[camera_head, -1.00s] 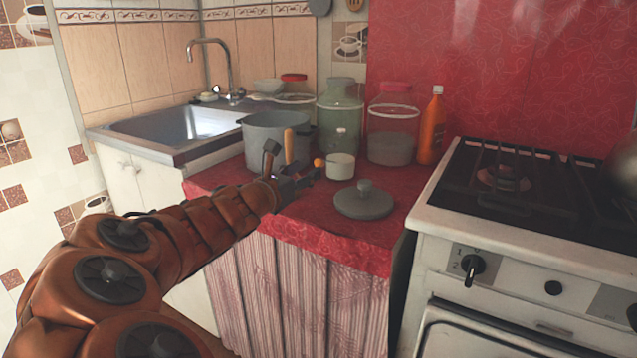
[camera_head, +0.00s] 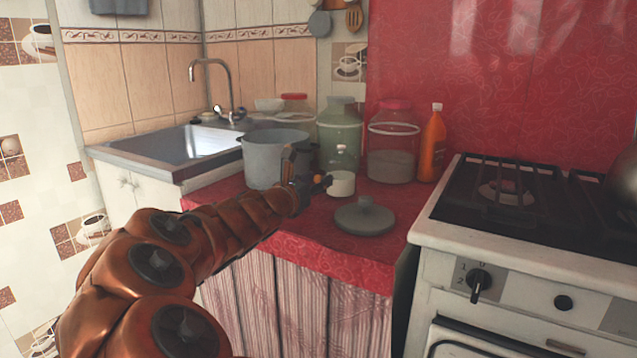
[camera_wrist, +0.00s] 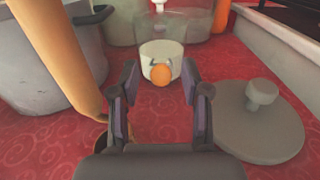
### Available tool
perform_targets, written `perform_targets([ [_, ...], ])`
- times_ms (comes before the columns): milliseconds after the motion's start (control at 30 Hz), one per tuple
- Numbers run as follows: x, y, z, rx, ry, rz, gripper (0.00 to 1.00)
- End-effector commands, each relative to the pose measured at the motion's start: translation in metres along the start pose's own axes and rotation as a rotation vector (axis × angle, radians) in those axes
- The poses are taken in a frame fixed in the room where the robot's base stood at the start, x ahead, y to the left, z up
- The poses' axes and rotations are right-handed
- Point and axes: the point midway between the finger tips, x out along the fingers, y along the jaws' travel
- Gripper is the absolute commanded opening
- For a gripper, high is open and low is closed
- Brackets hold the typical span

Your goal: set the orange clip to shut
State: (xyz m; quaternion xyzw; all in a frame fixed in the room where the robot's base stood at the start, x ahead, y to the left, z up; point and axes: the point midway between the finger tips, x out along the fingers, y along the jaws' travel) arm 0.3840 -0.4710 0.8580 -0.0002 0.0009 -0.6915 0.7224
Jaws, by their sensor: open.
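Whether the clip is open or shut is unclear from this angle. The pot stands on the red counter, and it also shows in the head view (camera_head: 341,184). My gripper (camera_wrist: 160,82) is open and empty. Its two fingers point at the pot, with the clip seen between their tips. In the head view my gripper (camera_head: 316,185) is just left of the pot.
A wooden handle (camera_wrist: 57,50) rises close to my gripper's left. A grey pot (camera_head: 268,160) stands behind it. A grey lid with a knob (camera_head: 365,217) lies to the right. Glass jars (camera_head: 392,155) and an orange bottle (camera_head: 432,145) stand behind. Some red cloth (camera_wrist: 145,120) is bare.

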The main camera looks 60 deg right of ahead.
Motion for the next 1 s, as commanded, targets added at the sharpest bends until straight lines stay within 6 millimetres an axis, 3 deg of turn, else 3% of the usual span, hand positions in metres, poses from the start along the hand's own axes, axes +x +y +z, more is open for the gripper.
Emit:
perform_targets([
  [200,0.0111,-0.0009,0.0001,0.002,0.0,-0.002,0.47],
  [567,0.0125,-0.0009,0.0008,0.001,-0.001,-0.001,0.46],
  [1000,0.0124,-0.0009,0.0007,0.001,-0.001,-0.001,0.0],
])
